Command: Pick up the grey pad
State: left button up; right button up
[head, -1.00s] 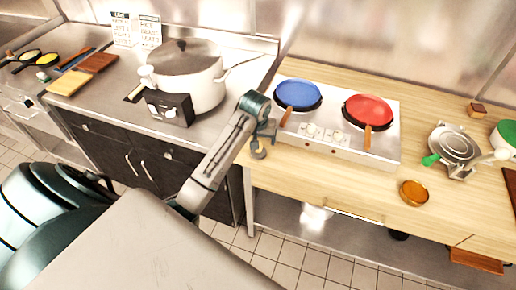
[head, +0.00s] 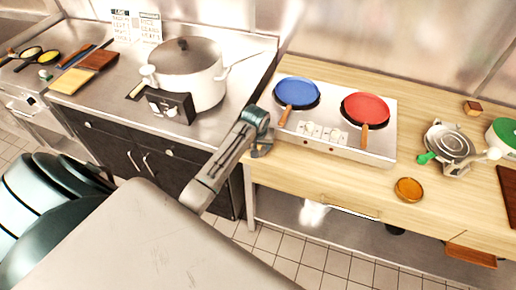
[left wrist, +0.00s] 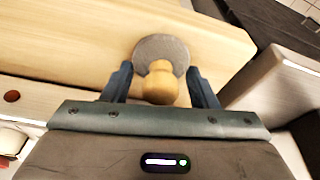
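The grey pad (left wrist: 170,47) is a flat round grey disc with a pale wooden knob (left wrist: 160,85). In the left wrist view it lies on the light wood counter near its edge. My left gripper (left wrist: 161,88) is open, with one finger on each side of the knob and a small gap showing on both sides. In the head view my left gripper (head: 261,150) is at the left end of the wood counter, and I cannot make out the pad there. My right gripper is not in view.
A steel two-burner stove (head: 335,140) with a blue pan (head: 297,91) and a red pan (head: 366,108) stands just right of my left gripper. A large white pot (head: 190,75) stands on the steel counter to the left. An amber dish (head: 408,189) lies farther right.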

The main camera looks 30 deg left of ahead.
pick_arm(q)
jog(key=shift+c, duration=1.1)
jog(key=shift+r, duration=0.1)
jog(key=shift+r+b, duration=0.6)
jog(key=shift+b, duration=0.05)
jog(key=shift+d+b+v, duration=0.25)
jog(key=shift+b+v, duration=0.5)
jog(key=shift+v, duration=0.25)
jog(key=s+d+r+b, duration=0.1)
jog(key=s+d+b, duration=0.3)
jog(key=s+d, duration=0.6)
jog(key=shift+s+d+r+b, duration=0.35)
jog(key=shift+s+b, duration=0.05)
jog(key=shift+s, duration=0.05)
